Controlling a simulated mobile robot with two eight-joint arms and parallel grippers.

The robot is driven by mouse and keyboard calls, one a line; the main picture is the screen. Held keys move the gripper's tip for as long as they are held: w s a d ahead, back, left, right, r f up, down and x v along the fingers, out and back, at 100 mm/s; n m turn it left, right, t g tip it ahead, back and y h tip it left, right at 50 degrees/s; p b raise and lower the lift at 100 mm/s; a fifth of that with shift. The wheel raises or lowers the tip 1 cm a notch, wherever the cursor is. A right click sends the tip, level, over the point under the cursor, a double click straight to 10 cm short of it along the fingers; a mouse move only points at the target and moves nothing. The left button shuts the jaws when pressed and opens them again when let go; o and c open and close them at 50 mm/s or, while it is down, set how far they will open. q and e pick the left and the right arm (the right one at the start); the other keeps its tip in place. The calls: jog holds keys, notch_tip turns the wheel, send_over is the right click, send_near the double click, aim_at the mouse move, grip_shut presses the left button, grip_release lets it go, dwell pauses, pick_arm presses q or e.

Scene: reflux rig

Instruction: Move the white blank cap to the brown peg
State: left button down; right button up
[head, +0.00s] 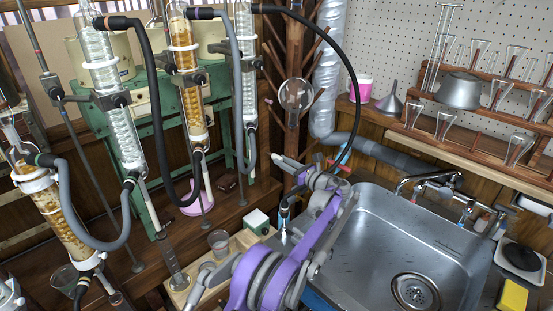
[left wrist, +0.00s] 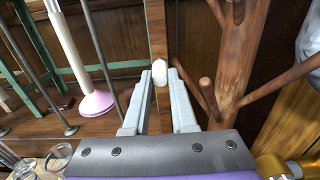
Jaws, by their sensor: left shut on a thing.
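The white blank cap (left wrist: 159,71) sits between the fingertips of my left gripper (left wrist: 160,82) in the left wrist view. In the head view this gripper (head: 287,163) is held up in front of the wooden post, left of the sink, with a small pale tip that looks like the cap. The gripper is shut on the cap. A short brown peg (left wrist: 208,96) stands out from the wooden post (left wrist: 243,55), just right of the fingers and apart from the cap. Several similar pegs branch from this post, so I cannot tell which is meant. My right gripper is not seen.
A steel sink (head: 385,235) lies right of my arm. Glass condensers (head: 187,85) with hoses stand left. A black hose (head: 345,60) arcs near the post. A pink-based stand (left wrist: 96,103) is left of the fingers. A glass beaker (head: 218,241) stands below.

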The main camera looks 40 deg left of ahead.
pick_arm(q)
jog(key=shift+a, duration=0.1)
jog(key=shift+a, duration=0.7)
jog(key=shift+w+a, duration=0.1)
jog(key=shift+a, duration=0.15)
dwell(0.4)
jog(key=c, duration=0.7)
grip_release()
jog(key=shift+o, duration=0.2)
jog(key=d, duration=1.1)
jog(key=shift+s, duration=0.45)
